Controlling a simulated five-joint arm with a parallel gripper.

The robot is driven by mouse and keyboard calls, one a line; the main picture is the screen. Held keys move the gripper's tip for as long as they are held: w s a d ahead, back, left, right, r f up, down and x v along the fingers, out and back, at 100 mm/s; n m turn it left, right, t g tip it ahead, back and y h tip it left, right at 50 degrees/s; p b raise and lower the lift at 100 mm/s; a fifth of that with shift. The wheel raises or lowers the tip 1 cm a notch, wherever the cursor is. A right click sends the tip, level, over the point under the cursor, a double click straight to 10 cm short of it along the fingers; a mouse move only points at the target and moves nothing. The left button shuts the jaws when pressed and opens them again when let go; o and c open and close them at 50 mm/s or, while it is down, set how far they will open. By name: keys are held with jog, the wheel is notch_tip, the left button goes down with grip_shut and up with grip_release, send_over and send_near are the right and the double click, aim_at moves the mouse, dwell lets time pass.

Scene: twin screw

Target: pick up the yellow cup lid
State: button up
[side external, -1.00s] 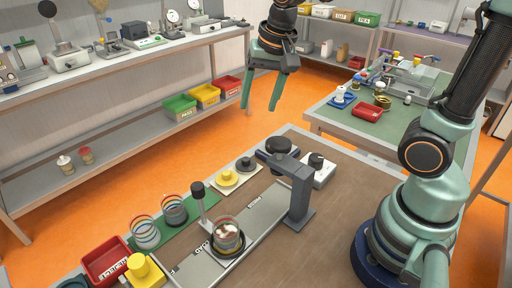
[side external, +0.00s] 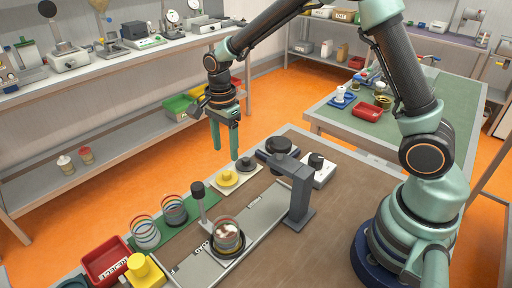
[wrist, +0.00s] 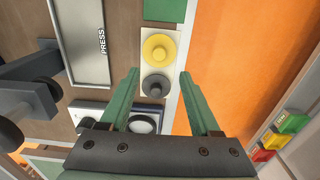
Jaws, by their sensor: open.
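The yellow cup lid (side external: 227,178) is a round disc with a raised knob. It lies on a pale plate (wrist: 146,34) beside a dark grey lid (side external: 246,164) of like shape. In the wrist view the yellow lid (wrist: 159,50) is just beyond my fingertips, centred between their lines, with the grey lid (wrist: 155,86) nearer. My gripper (side external: 226,154) is open and empty, pointing down above the lids. In the wrist view its two green fingers (wrist: 160,72) stand wide apart. Nothing hides the yellow lid.
A grey press post (side external: 298,195) with an arm stands right of the lids. A thin black-topped post (side external: 199,195) and coil-topped cups (side external: 174,210) stand to the left. A red reject bin (side external: 106,262) and yellow block (side external: 144,272) sit at the front left.

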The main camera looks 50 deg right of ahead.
aim_at(227, 172)
jog(key=f, duration=0.7)
jog(key=shift+s+a+f, duration=0.1)
jog(key=shift+a, duration=0.1)
grip_shut()
